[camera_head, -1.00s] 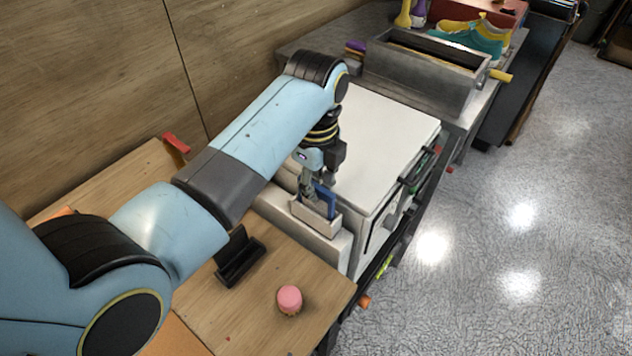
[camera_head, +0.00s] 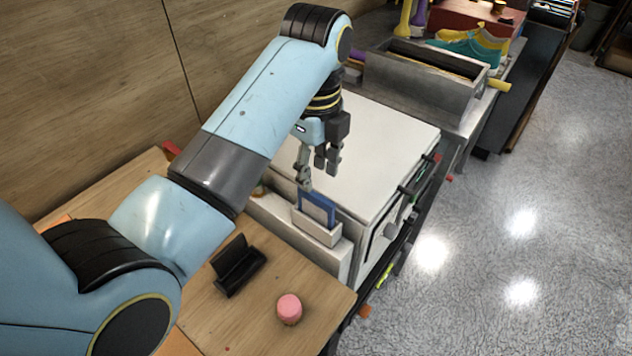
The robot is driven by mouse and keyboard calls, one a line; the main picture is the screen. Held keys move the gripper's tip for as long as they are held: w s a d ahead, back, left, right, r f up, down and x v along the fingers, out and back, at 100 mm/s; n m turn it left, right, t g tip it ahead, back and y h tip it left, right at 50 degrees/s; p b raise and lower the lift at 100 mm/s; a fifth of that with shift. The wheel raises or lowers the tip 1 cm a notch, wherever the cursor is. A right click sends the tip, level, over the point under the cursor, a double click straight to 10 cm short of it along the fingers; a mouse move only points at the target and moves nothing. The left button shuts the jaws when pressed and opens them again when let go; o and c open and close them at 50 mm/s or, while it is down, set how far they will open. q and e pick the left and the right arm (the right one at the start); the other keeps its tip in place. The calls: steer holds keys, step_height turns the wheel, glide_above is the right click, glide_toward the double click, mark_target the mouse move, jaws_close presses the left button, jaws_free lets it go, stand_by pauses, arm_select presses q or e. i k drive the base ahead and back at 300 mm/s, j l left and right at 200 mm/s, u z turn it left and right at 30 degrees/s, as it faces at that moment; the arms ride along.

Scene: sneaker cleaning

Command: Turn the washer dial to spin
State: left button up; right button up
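The white washer (camera_head: 385,140) is a box with a flat top, right of my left arm. Its front faces right and is seen at a steep angle, with dark handle-like parts (camera_head: 418,178) on it. I cannot make out the dial or its setting. My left gripper (camera_head: 319,178) hangs over the washer's near left edge with its fingers spread and nothing between them. Just below it, a blue card-like piece (camera_head: 317,206) stands in a small white holder (camera_head: 318,232); one fingertip is close to it, and I cannot tell if they touch. My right gripper is not in view.
A pink round piece (camera_head: 289,308) and a black stand (camera_head: 238,266) sit on the wooden table (camera_head: 215,325). Behind the washer are a grey metal trough (camera_head: 425,88) and a teal and yellow shoe (camera_head: 470,48). Open floor (camera_head: 540,200) lies to the right.

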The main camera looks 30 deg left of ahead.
mark_target(391, 230)
steer(key=l, duration=0.6)
steer(key=k+l, duration=0.1)
steer(key=l, duration=0.55)
